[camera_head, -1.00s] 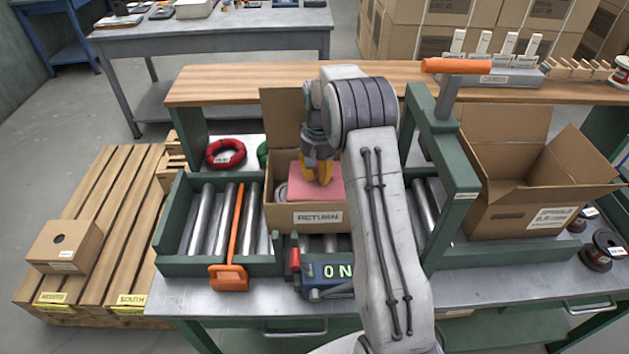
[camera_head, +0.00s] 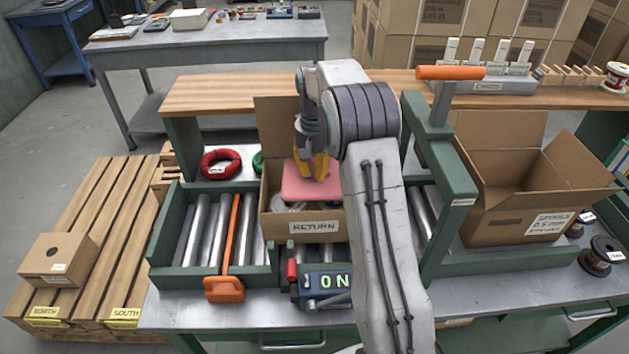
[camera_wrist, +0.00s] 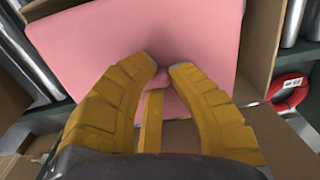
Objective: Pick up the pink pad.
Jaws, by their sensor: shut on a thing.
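The pink pad (camera_head: 306,188) is a flat square held at the mouth of the cardboard box marked RETURN (camera_head: 315,226). My gripper (camera_head: 314,167) has yellow fingers and is shut on the pad, which is pinched up between the fingertips. In the wrist view the pad (camera_wrist: 135,50) fills the upper middle, with my gripper's fingertips (camera_wrist: 164,64) on its near part. Below the pad, round pale things show in the box, partly hidden by the pad.
The box sits on a roller conveyor (camera_head: 207,226) with an orange bar (camera_head: 230,240) to its left. A green frame with an orange handle (camera_head: 450,72) stands to the right, beside an open box (camera_head: 520,200). A red ring (camera_head: 221,163) lies behind the rollers.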

